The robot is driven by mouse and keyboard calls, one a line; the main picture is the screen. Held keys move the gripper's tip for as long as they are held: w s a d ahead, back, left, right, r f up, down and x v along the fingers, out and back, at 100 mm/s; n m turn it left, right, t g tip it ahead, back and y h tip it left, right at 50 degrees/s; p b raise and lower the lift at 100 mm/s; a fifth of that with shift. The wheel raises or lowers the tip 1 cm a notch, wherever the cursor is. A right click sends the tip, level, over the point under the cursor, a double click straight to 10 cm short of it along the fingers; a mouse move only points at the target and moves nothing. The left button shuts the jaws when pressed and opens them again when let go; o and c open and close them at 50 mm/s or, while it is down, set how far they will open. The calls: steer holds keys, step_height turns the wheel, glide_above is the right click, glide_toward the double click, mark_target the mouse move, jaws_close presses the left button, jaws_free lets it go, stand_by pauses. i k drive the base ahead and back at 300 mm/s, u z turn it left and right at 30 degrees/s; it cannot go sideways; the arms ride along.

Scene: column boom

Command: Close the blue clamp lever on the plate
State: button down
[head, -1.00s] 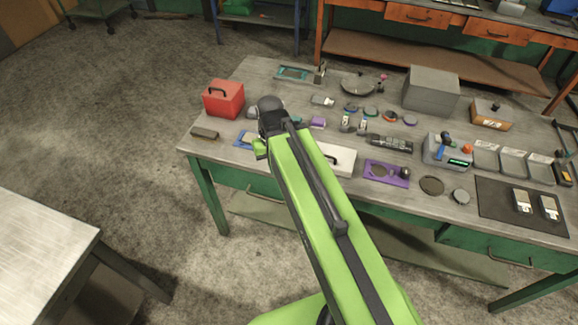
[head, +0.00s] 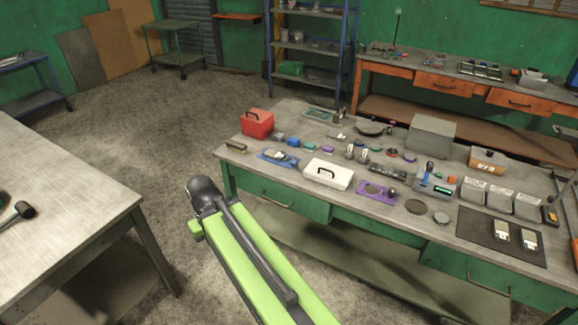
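A blue plate (head: 278,158) lies near the front left edge of the green workbench, with a small dark and light fitting on it. The fitting is too small for me to tell whether it is the clamp or how its lever stands. The dark end of my arm is in front of the bench, over the floor in the picture, to the left of and below the plate. It does not overlap the plate. My gripper's fingers do not show; they are hidden behind the arm's end or too small to make out.
On the workbench (head: 240,184), a red box (head: 257,124) stands behind the plate and a white case (head: 328,175) to its right. A purple plate (head: 376,192) and a grey device (head: 434,187) lie farther right. Another table (head: 70,215) stands at left, with floor between.

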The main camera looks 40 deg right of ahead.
mark_target(293, 161)
steer(key=u, duration=0.1)
steer(key=i, duration=1.2)
steer(key=z, duration=0.2)
steer(key=k, duration=0.9)
steer(key=z, duration=0.2)
steer(key=i, duration=0.9)
steer(key=u, duration=0.05)
